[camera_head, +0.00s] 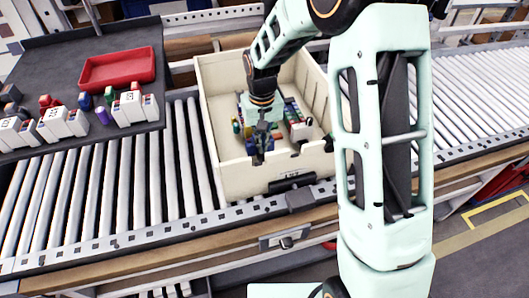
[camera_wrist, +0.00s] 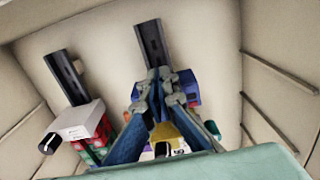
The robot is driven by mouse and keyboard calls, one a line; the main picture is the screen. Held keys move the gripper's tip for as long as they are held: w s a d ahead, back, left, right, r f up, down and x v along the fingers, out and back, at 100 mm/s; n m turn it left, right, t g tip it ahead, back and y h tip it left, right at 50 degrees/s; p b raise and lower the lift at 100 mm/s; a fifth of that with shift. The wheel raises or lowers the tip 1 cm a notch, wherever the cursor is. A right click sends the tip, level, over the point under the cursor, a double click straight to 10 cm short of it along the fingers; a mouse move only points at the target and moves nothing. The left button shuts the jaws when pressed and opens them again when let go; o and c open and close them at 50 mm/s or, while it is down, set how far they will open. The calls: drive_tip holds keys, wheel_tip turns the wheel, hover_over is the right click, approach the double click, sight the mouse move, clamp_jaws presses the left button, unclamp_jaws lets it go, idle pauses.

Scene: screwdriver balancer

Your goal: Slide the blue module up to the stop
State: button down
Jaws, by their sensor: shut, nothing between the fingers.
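My gripper (camera_wrist: 158,76) points down into the cream crate, its fingers drawn together over the end of a dark rail (camera_wrist: 151,40). A blue module (camera_wrist: 187,83) shows partly behind and to the right of the fingers in the wrist view. The fingers hide much of it, and I cannot tell whether they touch it. The rail runs on past the fingertips towards the crate wall. I cannot make out the stop clearly. In the head view my gripper (camera_head: 262,138) is low in the crate among small coloured parts, and the blue module cannot be told apart there.
The cream crate (camera_head: 232,178) has high walls around my gripper and stands on a roller conveyor (camera_head: 90,195). A second rail (camera_wrist: 66,74) with a white module (camera_wrist: 80,121) lies left in the wrist view. A red tray (camera_head: 117,70) and several modules sit on the dark table (camera_head: 60,62).

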drive_tip(key=shift+w+a, duration=0.2)
drive_tip(key=shift+w, duration=0.4)
drive_tip(key=shift+w+a, duration=0.15)
drive_tip(key=shift+w, duration=0.4)
idle(3.3)
drive_tip(key=shift+s+d, duration=0.15)
drive_tip(key=shift+s, duration=0.25)
drive_tip(key=shift+r, duration=0.1)
idle(0.5)
drive_tip(key=shift+r+p, duration=0.6)
drive_tip(key=shift+r, duration=0.35)
wheel_tip(320, 180, up, 12)
drive_tip(key=p, duration=0.7)
drive_tip(key=shift+s+p, duration=0.4)
drive_tip(key=shift+d, duration=0.1)
